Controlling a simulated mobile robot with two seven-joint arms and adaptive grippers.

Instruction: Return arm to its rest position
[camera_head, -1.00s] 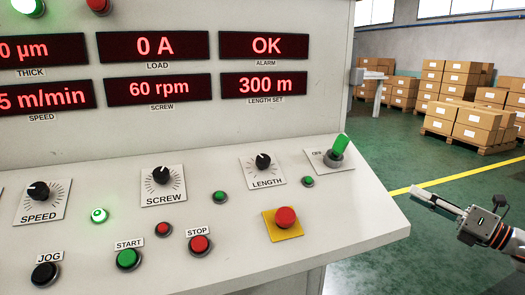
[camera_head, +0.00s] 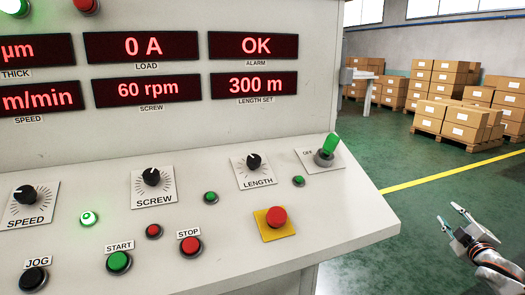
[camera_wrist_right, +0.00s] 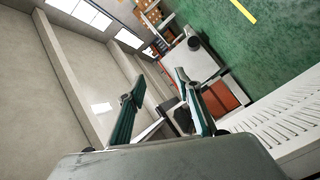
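My right gripper (camera_head: 447,211) is at the lower right of the head view, beyond the right edge of the control panel (camera_head: 345,215). It is over the green floor and apart from the panel. Its two fingers are spread with nothing between them. The wrist view also shows the right gripper (camera_wrist_right: 160,76) with its fingers apart and empty. My left arm and gripper are not in view.
The panel carries a green-handled switch (camera_head: 329,148), a red button on a yellow plate (camera_head: 275,218), and the SCREW (camera_head: 152,178) and LENGTH (camera_head: 254,162) knobs. Boxes on pallets (camera_head: 450,105) stand far back. The floor (camera_head: 370,265) right of the panel is clear.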

